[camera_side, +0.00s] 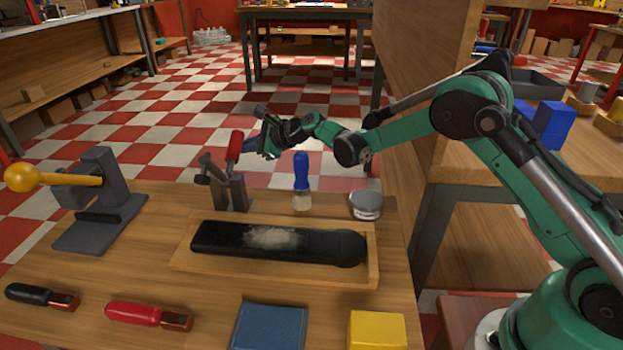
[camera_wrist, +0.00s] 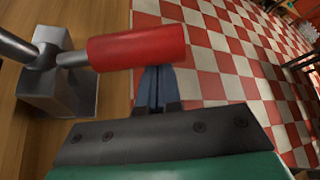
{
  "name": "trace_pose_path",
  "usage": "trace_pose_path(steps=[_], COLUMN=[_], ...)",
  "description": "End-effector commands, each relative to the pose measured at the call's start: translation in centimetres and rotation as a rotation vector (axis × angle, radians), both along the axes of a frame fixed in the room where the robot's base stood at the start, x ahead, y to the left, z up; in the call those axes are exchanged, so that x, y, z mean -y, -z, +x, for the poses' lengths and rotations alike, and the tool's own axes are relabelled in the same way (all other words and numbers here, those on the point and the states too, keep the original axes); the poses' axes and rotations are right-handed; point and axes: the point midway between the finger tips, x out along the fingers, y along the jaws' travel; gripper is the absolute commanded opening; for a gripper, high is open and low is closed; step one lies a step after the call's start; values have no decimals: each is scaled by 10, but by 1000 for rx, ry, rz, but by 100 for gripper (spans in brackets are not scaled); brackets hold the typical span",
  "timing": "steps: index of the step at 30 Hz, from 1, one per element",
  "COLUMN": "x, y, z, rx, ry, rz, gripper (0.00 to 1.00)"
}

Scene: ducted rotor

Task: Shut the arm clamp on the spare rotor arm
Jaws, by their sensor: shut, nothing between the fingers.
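The arm clamp (camera_side: 230,190) is a grey metal toggle clamp at the back edge of the workbench, with its red handle (camera_side: 235,146) standing up at a tilt. The spare rotor arm (camera_side: 310,244) appears to be the long black bar with a pale, dusty patch, lying in a shallow wooden tray (camera_side: 190,264) in front of the clamp. My gripper (camera_side: 252,146) is shut and empty, just right of the red handle. In the wrist view, the closed fingers (camera_wrist: 153,80) point at the handle (camera_wrist: 137,47), whose end partly hides their tips; contact is unclear.
A blue-capped bottle (camera_side: 302,184) and a round grey tin (camera_side: 366,204) stand right of the clamp. A grey press with a yellow knob (camera_side: 24,178) is at left. Black (camera_side: 30,295) and red-handled (camera_side: 135,314) tools, a blue block (camera_side: 268,327) and a yellow block (camera_side: 377,331) line the front.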

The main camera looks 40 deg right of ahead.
Motion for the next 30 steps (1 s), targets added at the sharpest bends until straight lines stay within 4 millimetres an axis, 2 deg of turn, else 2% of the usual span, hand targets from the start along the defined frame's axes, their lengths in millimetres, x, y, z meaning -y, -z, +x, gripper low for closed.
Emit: trace_pose_path(steps=[9,20,30], x=[-11,-25,-35], y=[-25,-45,-54], z=[-10,-24,-35], rx=[214,442,448], ry=[-3,-2,-3], rz=[-213,-441,-447], gripper=[0,0,0])
